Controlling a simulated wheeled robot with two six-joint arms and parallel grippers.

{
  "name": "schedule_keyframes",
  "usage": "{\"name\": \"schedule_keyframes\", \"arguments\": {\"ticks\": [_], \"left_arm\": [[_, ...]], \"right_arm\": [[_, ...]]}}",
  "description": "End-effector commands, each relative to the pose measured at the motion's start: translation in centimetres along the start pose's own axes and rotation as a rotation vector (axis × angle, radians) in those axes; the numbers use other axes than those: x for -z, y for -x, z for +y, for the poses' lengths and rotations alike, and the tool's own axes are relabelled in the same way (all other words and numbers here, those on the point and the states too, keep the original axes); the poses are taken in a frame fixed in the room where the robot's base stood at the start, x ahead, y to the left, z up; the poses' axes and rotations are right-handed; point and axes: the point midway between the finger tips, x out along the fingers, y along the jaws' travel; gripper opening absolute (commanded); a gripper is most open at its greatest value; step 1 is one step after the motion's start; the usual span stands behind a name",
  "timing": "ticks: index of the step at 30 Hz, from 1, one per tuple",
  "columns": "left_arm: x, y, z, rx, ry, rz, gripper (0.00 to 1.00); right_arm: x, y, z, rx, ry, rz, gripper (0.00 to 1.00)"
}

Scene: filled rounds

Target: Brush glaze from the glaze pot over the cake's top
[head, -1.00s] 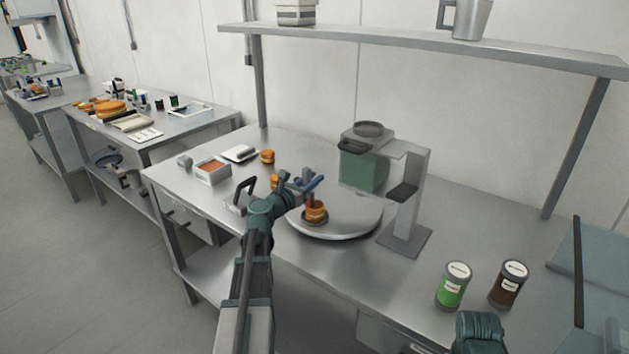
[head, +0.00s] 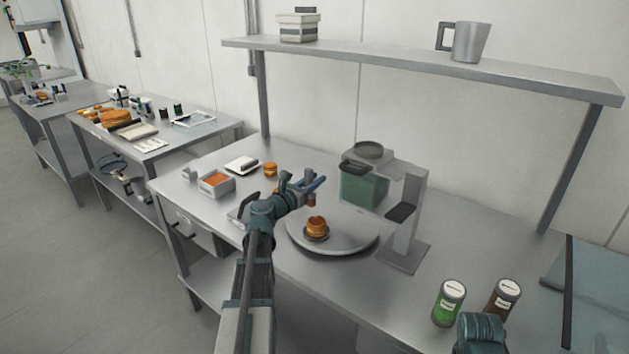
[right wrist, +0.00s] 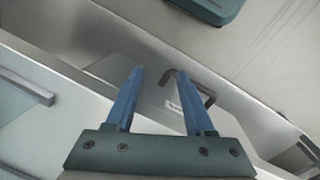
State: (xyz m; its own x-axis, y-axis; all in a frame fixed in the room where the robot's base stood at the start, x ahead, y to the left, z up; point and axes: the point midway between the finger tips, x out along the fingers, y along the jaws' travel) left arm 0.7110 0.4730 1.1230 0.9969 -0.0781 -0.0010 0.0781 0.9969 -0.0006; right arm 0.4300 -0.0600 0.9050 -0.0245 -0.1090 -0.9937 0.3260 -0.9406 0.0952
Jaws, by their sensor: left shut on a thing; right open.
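A small round orange-brown cake (head: 316,224) sits on a dark little plate on the round grey turntable (head: 356,244) in the head view. My left gripper (head: 313,187) is shut on a thin tool, mostly hidden by the jaws; a reddish-brown tip shows just above the cake, apparently apart from it. A small orange pot-like thing (head: 270,169) stands behind the gripper; I cannot tell whether it is the glaze pot. My right gripper (right wrist: 160,74) is open and empty in the right wrist view; its fingers are out of the head view.
A green-tanked stand (head: 364,188) rises just right of the turntable. A tray with orange filling (head: 216,184) and a white scale-like block (head: 242,163) are at the left. A green jar (head: 448,302) and a brown jar (head: 502,299) stand at the front right. A shelf (head: 400,68) hangs above.

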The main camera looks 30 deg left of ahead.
Motion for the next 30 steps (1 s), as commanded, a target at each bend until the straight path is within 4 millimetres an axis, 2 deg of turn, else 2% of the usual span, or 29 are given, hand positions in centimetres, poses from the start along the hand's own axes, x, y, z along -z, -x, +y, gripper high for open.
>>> {"name": "schedule_keyframes", "arguments": {"ticks": [5, 16, 30], "left_arm": [[-0.2, 0.0, 0.0, 0.000, 0.000, 0.000, 0.00], [-3.1, 0.0, 0.0, 0.000, 0.000, 0.000, 0.00], [-3.0, 0.0, 0.0, 0.000, 0.000, 0.000, 0.00]], "right_arm": [[0.0, 0.2, 0.0, 0.000, 0.000, 0.000, 0.54], [-0.2, 3.1, 0.3, 0.000, 0.000, 0.000, 0.54], [-0.2, 3.0, 0.3, 0.000, 0.000, 0.000, 0.54]]}}
